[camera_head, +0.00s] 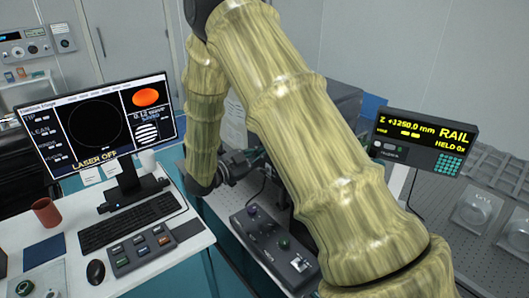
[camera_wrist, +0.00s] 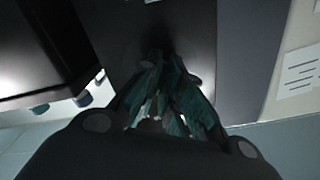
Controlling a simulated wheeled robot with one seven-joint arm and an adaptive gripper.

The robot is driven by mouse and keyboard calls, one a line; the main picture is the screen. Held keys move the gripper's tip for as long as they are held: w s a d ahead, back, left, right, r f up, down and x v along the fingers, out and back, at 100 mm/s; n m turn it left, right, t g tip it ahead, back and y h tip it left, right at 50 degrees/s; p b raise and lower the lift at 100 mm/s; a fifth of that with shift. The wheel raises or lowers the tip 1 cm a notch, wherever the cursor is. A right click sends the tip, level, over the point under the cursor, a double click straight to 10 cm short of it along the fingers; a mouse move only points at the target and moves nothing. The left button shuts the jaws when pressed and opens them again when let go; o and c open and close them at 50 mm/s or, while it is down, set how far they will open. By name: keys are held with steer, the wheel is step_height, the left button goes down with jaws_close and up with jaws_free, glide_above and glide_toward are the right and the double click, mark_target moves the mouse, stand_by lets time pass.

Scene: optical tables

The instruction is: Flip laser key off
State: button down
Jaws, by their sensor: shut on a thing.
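My gripper (camera_wrist: 165,110) is shut, with its dark teal fingertips together against a dark panel (camera_wrist: 145,25) in the wrist view. The laser key is hidden between or behind the fingers, so its angle cannot be made out. In the head view my gripper (camera_head: 238,166) is small and dark, behind my large arm and close to dark equipment right of the desk. The monitor (camera_head: 97,125) on the desk reads "LASER OFF" in yellow along its bottom, beside an empty dark circle, an orange spot and a striped patch.
A control box (camera_head: 262,236) with knobs stands below my gripper. The keyboard (camera_head: 130,222), mouse (camera_head: 95,272), button pad (camera_head: 140,250) and brown cup (camera_head: 46,212) are on the white desk. A rail display (camera_head: 423,142) stands at right. A dark box (camera_wrist: 45,50) is left in the wrist view.

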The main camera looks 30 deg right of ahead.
steer(key=n+p, duration=0.2)
steer(key=n, duration=0.3)
steer(key=shift+n, duration=0.4)
stand_by(0.4)
steer(key=c, duration=1.6)
jaws_free()
steer(key=shift+a, duration=0.15)
steer(key=a, duration=1.1)
steer(key=shift+s+a, duration=0.4)
steer(key=shift+s, duration=0.05)
